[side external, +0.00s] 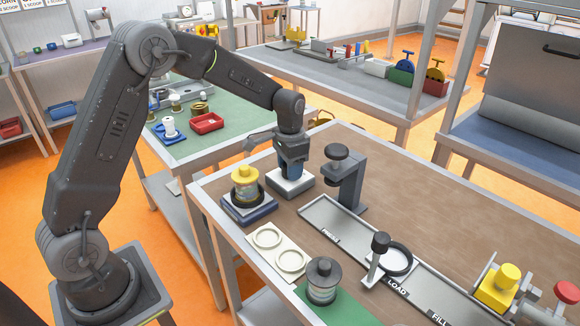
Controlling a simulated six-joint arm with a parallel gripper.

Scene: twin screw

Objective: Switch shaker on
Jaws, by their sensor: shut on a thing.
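A jar with a yellow lid (245,176) stands upright on a low blue-and-grey platform (249,210), which looks like the shaker. To its right is a low white-topped box (279,188) on the same brown bench. My gripper (291,173) points down onto the top of this box, its fingers at or just above the surface. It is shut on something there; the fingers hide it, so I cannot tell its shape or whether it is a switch. No switch position is visible.
A dark grey press-like stand (347,180) rises close on my gripper's right. In front are a cream holder with two rings (267,238), a dark-lidded jar (322,280) on a green mat, and a metal tray (335,228). The brown bench (430,205) behind is clear.

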